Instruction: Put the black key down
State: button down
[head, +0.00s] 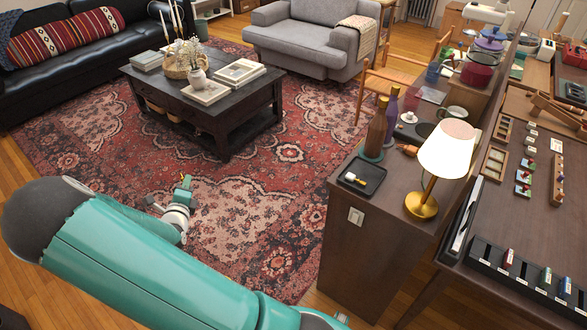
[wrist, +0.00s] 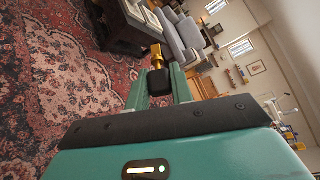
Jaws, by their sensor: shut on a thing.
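The black key (wrist: 159,82) shows in the wrist view as a dark block with a gold-coloured end pointing away from me. My gripper (wrist: 160,78) is shut on the dark part, one teal finger on each side. In the head view my gripper (head: 183,187) is held out over the patterned rug, well left of the wooden cabinet. The key is too small there to make out clearly.
The wooden cabinet (head: 325,230) carries a small black tray (head: 361,177), dark bottles and a lit lamp (head: 445,150). A dark coffee table (head: 225,115) with books and flowers stands beyond. The red rug (head: 250,220) is open around my gripper.

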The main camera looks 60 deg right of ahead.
jog(key=s+d+r+m+g, duration=0.3)
jog(key=s+d+m+g, duration=0.25)
jog(key=d+m, duration=0.3)
jog(key=s+d+r+m+g, duration=0.2)
jog(key=s+d+m+g, duration=0.2)
jog(key=d+m+g, duration=0.45)
jog(key=s+d+r+m+g+y, duration=0.25)
jog(key=s+d+r+m, duration=0.3)
jog(key=s+d, duration=0.3)
jog(key=s+d+r+m+g+y, duration=0.2)
jog(key=s+d+r+m+y, duration=0.15)
jog(key=s+d+m, duration=0.55)
jog(key=n, duration=0.1)
send_over(358, 170)
jog(key=a, duration=0.3)
jog(key=f, duration=0.7)
jog(key=shift+w, duration=0.25)
jog(key=shift+s+f, duration=0.25)
jog(key=shift+f, duration=0.05)
jog(key=f, duration=0.3)
jog(key=shift+s+f, duration=0.15)
jog(key=shift+s, duration=0.2)
jog(key=shift+f, duration=0.35)
